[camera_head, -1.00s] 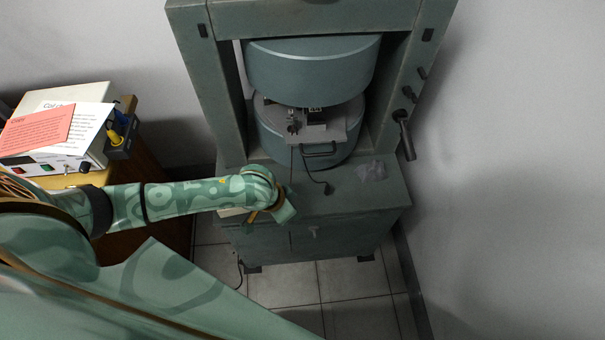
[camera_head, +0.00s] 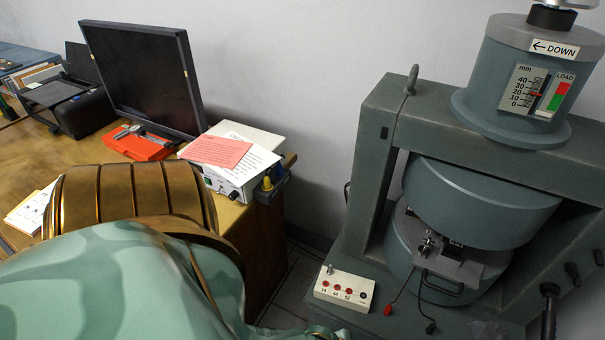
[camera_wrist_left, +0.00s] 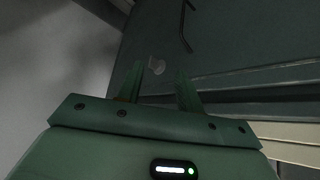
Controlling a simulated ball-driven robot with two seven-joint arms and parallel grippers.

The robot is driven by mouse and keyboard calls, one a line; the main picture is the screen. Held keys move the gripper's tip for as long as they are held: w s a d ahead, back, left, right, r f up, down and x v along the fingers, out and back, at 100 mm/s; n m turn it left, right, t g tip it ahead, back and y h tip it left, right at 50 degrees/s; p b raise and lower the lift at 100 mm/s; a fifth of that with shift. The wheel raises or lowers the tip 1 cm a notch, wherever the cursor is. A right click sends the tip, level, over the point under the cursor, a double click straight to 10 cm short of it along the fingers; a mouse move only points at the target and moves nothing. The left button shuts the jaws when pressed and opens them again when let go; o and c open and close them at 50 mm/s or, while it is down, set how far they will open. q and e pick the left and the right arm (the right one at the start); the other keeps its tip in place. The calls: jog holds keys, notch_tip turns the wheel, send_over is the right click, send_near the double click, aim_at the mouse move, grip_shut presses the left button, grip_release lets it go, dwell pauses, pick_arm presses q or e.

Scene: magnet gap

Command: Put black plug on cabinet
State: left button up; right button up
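The black plug (camera_head: 430,328) lies at the end of a black cable on the top of the green cabinet (camera_head: 392,324), low in the head view. The cable runs up to the small assembly in the press gap. A red-tipped lead (camera_head: 388,309) lies to its left. My left gripper (camera_wrist_left: 157,73) shows in the left wrist view with its two fingers apart and nothing between them. No plug shows in that view. My right gripper is in neither view.
A white box with round sockets (camera_head: 344,290) sits on the cabinet, left of the leads. The press column (camera_head: 372,190) rises behind. A desk (camera_head: 262,240) with a white instrument (camera_head: 232,165), monitor (camera_head: 140,75) and red case (camera_head: 140,143) stands left.

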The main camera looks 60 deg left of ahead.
pick_arm(q)
jog(key=s+a+f+g+y, duration=0.1)
jog(key=s+a+f+g, duration=0.15)
jog(key=s+f, duration=0.65)
jog(key=s+a+f+g+y, duration=0.1)
jog(key=s+a+f+g, duration=0.2)
jog(key=s, duration=0.9)
jog(key=s+a+f+g, duration=0.1)
jog(key=s+f+g, duration=0.1)
jog(key=s, duration=1.6)
jog(key=shift+f+y, duration=0.3)
jog(key=shift+f, duration=0.4)
